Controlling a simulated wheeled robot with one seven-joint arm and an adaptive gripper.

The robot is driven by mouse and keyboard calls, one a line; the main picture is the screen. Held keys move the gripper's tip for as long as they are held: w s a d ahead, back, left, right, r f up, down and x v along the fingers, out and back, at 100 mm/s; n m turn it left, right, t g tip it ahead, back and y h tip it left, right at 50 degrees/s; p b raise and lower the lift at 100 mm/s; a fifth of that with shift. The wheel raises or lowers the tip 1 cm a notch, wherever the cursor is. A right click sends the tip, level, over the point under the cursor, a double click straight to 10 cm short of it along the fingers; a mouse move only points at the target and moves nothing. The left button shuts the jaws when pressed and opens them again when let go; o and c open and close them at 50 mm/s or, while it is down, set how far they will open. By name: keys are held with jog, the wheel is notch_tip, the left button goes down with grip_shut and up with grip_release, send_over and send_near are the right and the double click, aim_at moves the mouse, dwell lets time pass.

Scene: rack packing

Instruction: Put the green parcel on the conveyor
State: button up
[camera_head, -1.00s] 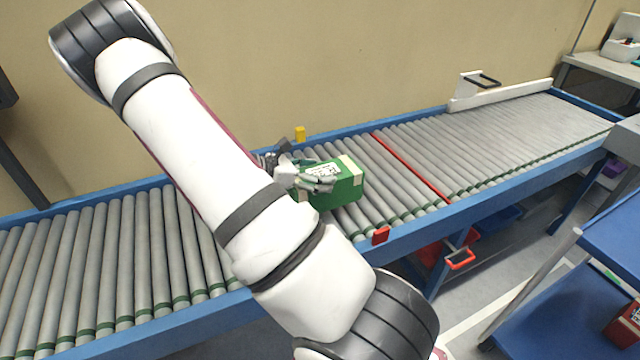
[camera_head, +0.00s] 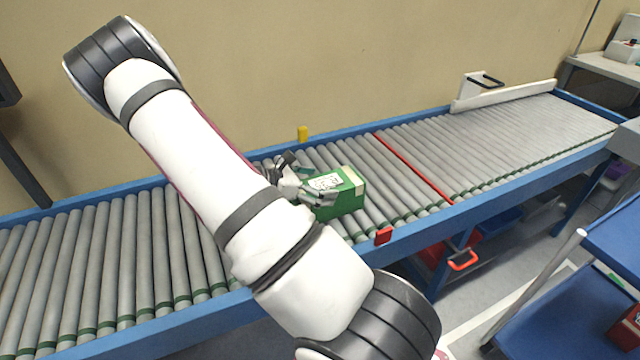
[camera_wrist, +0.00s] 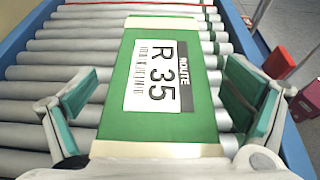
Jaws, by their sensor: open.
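The green parcel (camera_head: 344,198) rests on the rollers of the conveyor (camera_head: 408,160), a little left of the red line across it. In the wrist view the parcel (camera_wrist: 205,115) fills the middle, with a white label reading "ROUTE R 35" on top. My gripper (camera_head: 308,187) is at the parcel's left end in the head view. In the wrist view my gripper (camera_wrist: 160,110) is open, with a finger on each side of the parcel and gaps between. My arm hides part of the conveyor.
A red stripe (camera_head: 412,168) crosses the rollers. A yellow block (camera_head: 302,133) stands at the far rail and a red block (camera_head: 383,235) at the near rail. Rollers right of the stripe are clear up to a white guide (camera_head: 505,95). A blue-shelved cart (camera_head: 570,310) stands at lower right.

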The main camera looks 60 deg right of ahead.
jog(key=v, duration=1.1)
jog(key=s+a+r+m+t+y, duration=0.2)
jog(key=s+a+r+m+y, duration=0.2)
jog(key=a+r, duration=0.35)
jog(key=s+a+r+m+t+y, duration=0.2)
jog(key=s+a+r+m+y, duration=0.25)
jog(key=a+r, duration=0.35)
jog(key=s+a+r+m+t+y, duration=0.1)
jog(key=s+a+r+t, duration=0.1)
jog(key=s+a, duration=0.3)
jog(key=s+a+r+m+t+y, duration=0.2)
jog(key=s+a+t, duration=0.1)
jog(key=s+a, duration=0.3)
jog(key=shift+s+a+r, duration=0.2)
jog(key=shift+a, duration=0.65)
jog(key=shift+m, duration=0.25)
notch_tip(320, 180, up, 8)
jog(key=t+p, duration=0.1)
jog(key=p, duration=0.6)
jog(key=shift+r+t, duration=0.25)
jog(key=shift+t, duration=0.15)
jog(key=shift+d, duration=0.1)
